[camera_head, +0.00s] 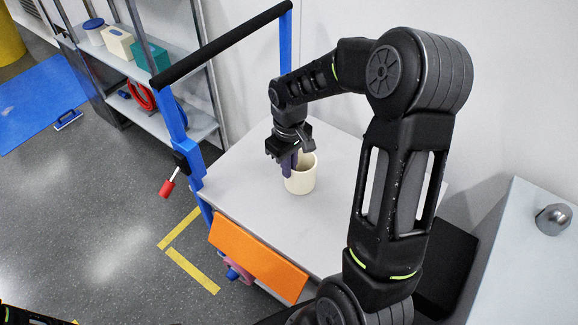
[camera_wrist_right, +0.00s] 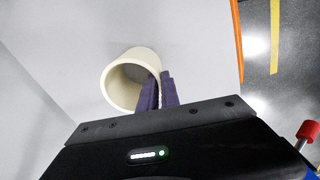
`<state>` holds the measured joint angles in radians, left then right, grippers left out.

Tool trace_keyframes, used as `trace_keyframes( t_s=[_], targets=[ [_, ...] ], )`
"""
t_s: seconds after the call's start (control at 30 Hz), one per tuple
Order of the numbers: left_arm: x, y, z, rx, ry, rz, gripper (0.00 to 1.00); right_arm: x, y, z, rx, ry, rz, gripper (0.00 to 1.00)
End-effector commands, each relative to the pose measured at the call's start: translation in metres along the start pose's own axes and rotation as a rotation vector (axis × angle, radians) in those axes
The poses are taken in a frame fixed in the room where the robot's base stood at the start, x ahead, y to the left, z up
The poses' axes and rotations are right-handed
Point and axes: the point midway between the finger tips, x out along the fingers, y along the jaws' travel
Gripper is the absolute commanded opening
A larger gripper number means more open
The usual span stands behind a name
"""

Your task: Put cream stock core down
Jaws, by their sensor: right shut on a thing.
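The cream stock core (camera_head: 303,180) is a short hollow cylinder, upright with its open end up, at the white top of a cart (camera_head: 235,185). My right gripper (camera_head: 291,168) is shut on the core's wall at its left side, one finger inside and one outside. The right wrist view also shows the core (camera_wrist_right: 112,90), with the purple fingers (camera_wrist_right: 160,92) pinching its rim. I cannot tell whether the core's base touches the cart top. My left gripper is not in view.
The cart has a blue frame with a black handle bar (camera_head: 222,45) and an orange front panel (camera_head: 257,258). The cart top around the core is clear. Shelves (camera_head: 150,75) with boxes stand behind at left. A grey cabinet with a metal knob (camera_head: 552,219) stands at right.

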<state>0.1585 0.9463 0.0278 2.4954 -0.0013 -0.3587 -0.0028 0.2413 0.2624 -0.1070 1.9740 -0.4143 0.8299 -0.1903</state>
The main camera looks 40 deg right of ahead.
Motion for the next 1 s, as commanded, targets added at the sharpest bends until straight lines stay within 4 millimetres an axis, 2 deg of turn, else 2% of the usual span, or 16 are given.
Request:
trace_keyframes(
  t_s=[0.17,0.2,0.43,0.8,1.0],
  targets=[
    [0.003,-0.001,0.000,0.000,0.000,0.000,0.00,0.004,0.000,0.000,0.000,0.000,0.000,0.00],
    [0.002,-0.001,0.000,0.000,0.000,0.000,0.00,0.003,0.000,0.000,0.000,0.000,0.000,0.10],
    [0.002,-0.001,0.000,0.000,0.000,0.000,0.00,0.003,0.000,0.000,0.000,0.000,0.000,0.28],
    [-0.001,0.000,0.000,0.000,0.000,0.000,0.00,-0.003,0.000,-0.001,0.000,0.001,0.000,0.28],
    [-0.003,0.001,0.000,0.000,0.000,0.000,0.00,-0.029,0.000,-0.001,0.000,0.004,0.001,0.28]
  ],
)
